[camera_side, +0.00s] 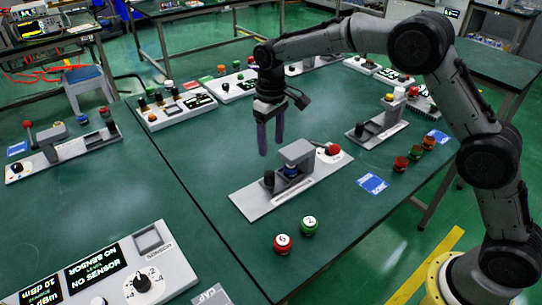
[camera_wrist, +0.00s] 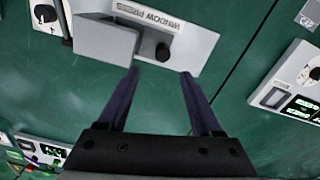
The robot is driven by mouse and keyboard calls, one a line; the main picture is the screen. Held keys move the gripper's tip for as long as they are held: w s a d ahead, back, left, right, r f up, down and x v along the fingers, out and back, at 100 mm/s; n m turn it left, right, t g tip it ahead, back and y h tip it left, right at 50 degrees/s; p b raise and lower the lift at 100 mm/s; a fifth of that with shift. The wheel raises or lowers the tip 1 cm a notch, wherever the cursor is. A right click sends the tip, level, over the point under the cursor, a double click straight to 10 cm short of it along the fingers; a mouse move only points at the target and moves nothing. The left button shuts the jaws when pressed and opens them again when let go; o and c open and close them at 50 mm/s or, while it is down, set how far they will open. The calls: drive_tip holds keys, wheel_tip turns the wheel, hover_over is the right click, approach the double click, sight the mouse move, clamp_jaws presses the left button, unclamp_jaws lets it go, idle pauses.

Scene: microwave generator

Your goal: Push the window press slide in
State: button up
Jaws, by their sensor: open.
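The window press is a white base plate (camera_side: 262,202) in the middle of the green table, carrying a grey block (camera_side: 298,153). A dark upright post (camera_side: 268,181), apparently the slide's handle, stands at the block's left end. A blue part shows under the block, and a red ball lever (camera_side: 333,149) is at the right end. In the wrist view the label "WINDOW PRESS" (camera_wrist: 146,16) and the dark post (camera_wrist: 162,52) show at the top. My gripper (camera_side: 271,147) is open and empty, pointing down above and behind the press. In the wrist view its fingertips (camera_wrist: 160,72) are apart, below the post.
Red and green buttons (camera_side: 295,234) lie in front of the press. A similar press (camera_side: 378,130) stands behind right, with several buttons and a blue label (camera_side: 372,184) nearby. Control panels (camera_side: 175,106) line the back. A generator panel (camera_side: 105,270) is front left.

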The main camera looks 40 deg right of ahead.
drive_tip(key=shift+r, duration=1.15)
drive_tip(key=shift+d, duration=0.1)
drive_tip(key=s+d+r+t, duration=0.2)
drive_tip(key=s+d+r, duration=0.1)
drive_tip(key=r, duration=0.8)
drive_tip(key=s+d+r+m+t, duration=0.15)
drive_tip(key=s+d+r, duration=0.25)
drive_tip(key=s+r, duration=0.6)
drive_tip(key=s+d+f+t, duration=0.2)
drive_tip(key=s+f, duration=0.1)
drive_tip(key=s, duration=1.2)
drive_tip(key=s+f+m, duration=0.1)
drive_tip(key=s+f, duration=0.6)
drive_tip(key=f, duration=0.2)
drive_tip(key=shift+s+d, duration=0.3)
drive_tip(key=shift+d, duration=0.15)
